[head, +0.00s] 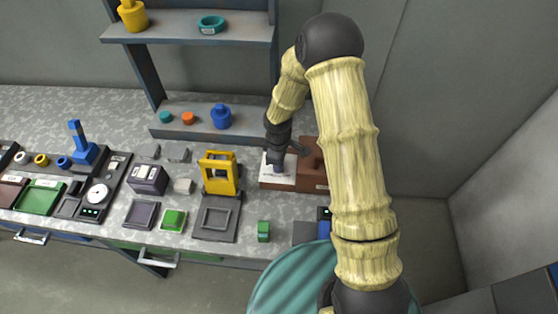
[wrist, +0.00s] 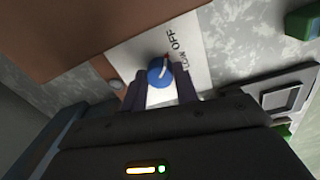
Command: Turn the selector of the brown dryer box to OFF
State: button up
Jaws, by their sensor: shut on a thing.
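The brown dryer box (head: 311,163) stands at the right end of the bench, with a white label plate (head: 273,180) on its left part. In the wrist view the brown box (wrist: 90,25) shows with the white plate (wrist: 135,50), marked OFF and, beside it, a second word that looks like LOW. The selector is a round blue knob (wrist: 157,74) with a white pointer line and a small red mark near OFF. My gripper (wrist: 160,92) is shut on the knob, one finger on each side. In the head view my gripper (head: 277,166) is over the plate and hides most of the knob.
A yellow frame (head: 219,173) on a grey base stands left of the box. A green block (head: 263,231) lies in front, also in the wrist view (wrist: 302,22). A shelf (head: 195,133) with a blue weight-like piece (head: 220,117) stands behind.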

jog(key=shift+w+r, duration=0.1)
jog(key=o, duration=1)
jog(key=shift+c, duration=0.2)
notch_tip(320, 180, up, 17)
jog(key=s, duration=0.1)
jog(key=shift+a+r+b, duration=0.15)
jog(key=shift+a+b, duration=0.05)
jog(key=shift+b, duration=0.25)
jog(key=s+d+r+m+t, duration=0.2)
jog(key=s+d+m, duration=0.8)
jog(key=s+m, duration=0.3)
jog(key=shift+s+d+m, duration=0.3)
jog(key=shift+s+d, duration=0.05)
jog(key=shift+s, duration=0.9)
